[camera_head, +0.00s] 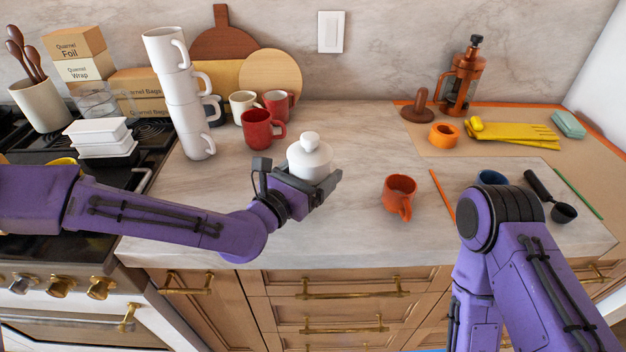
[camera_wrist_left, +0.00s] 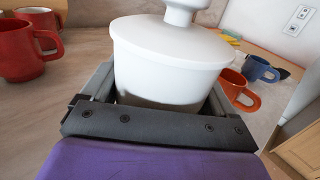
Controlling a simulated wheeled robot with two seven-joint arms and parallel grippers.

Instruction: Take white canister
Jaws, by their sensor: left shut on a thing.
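The white canister (camera_head: 309,160) has a round knobbed lid and is between the fingers of my left gripper (camera_head: 312,184), above the middle of the marble counter. In the left wrist view the canister (camera_wrist_left: 172,62) fills the space between the jaws of the left gripper (camera_wrist_left: 160,110), which is shut on it. It looks upright. Its lower part is hidden by the gripper, so I cannot tell whether it touches the counter. My right arm comes in at the lower right, but its gripper is not visible.
A tall stack of white mugs (camera_head: 183,95) stands left of the canister, with red mugs (camera_head: 262,129) behind. An orange mug (camera_head: 398,193) stands to the right. A French press (camera_head: 461,80) and yellow gloves (camera_head: 515,134) are at the back right. Bare counter lies around the orange mug.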

